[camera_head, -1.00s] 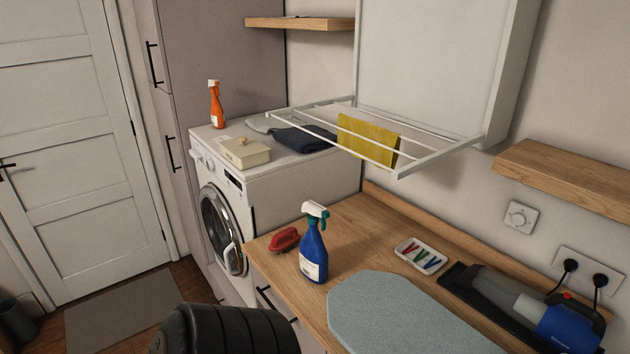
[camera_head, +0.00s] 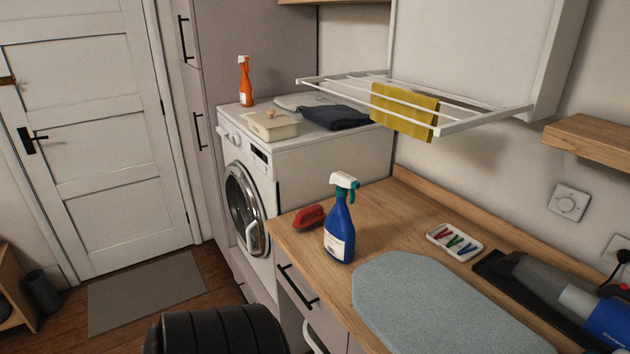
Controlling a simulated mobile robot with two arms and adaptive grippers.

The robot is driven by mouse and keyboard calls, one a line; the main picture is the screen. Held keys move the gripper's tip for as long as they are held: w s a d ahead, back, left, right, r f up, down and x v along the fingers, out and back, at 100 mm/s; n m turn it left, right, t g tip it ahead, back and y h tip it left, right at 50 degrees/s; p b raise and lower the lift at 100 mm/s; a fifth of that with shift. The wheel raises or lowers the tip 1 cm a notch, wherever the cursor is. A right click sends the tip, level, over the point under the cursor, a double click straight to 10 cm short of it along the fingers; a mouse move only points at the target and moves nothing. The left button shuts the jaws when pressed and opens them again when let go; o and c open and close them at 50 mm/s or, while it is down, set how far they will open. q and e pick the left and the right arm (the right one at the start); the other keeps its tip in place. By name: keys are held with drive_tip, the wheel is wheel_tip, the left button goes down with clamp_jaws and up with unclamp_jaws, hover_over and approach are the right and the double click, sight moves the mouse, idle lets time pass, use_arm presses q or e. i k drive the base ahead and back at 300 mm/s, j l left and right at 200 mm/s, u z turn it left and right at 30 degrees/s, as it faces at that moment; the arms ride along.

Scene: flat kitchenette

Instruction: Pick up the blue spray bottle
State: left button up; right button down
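The blue spray bottle (camera_head: 339,229) stands upright on the wooden counter (camera_head: 392,207), near its front left part. It has a blue body, a white label, and a white and teal trigger head. Nothing touches it. Neither of my grippers shows in the head view.
A red brush (camera_head: 309,217) lies just left of the bottle. A grey ironing pad (camera_head: 430,305) lies to its right, with a white tray of pegs (camera_head: 455,241) and a handheld vacuum (camera_head: 560,290) beyond. A drying rack (camera_head: 420,105) juts out above.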

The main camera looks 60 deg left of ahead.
sight(340, 230)
drive_tip(key=j+u, duration=0.15)
drive_tip(key=u, duration=0.3)
drive_tip(key=i+j+u, duration=0.1)
drive_tip(key=u, duration=0.35)
drive_tip(key=i+j+u, duration=0.1)
drive_tip(key=u, duration=0.3)
drive_tip(key=i+j+u, duration=0.15)
drive_tip(key=u, duration=0.3)
drive_tip(key=i+j, duration=0.1)
drive_tip(key=i, duration=0.05)
